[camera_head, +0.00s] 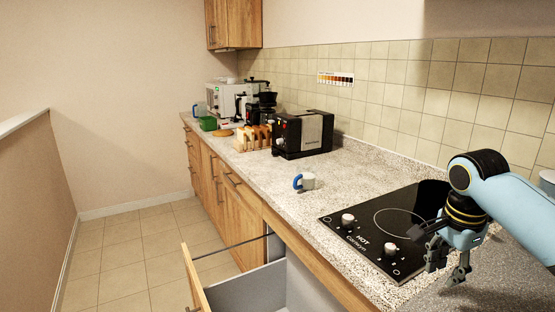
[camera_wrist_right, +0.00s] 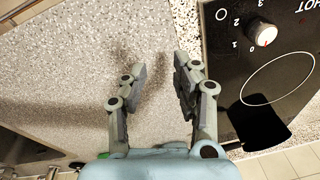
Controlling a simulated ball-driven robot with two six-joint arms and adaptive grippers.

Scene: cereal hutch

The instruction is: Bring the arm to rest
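My right gripper (camera_head: 448,268) is at the right of the head view, above the counter beside the near right edge of the black hob. In the right wrist view its two fingers (camera_wrist_right: 160,85) stand apart with bare speckled worktop between them, so it is open and empty. My left gripper is not in the head view.
A black hob (camera_head: 340,222) with knobs is set in the counter (camera_head: 262,180). A drawer (camera_head: 245,290) is open below the counter. The floor at left is clear.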

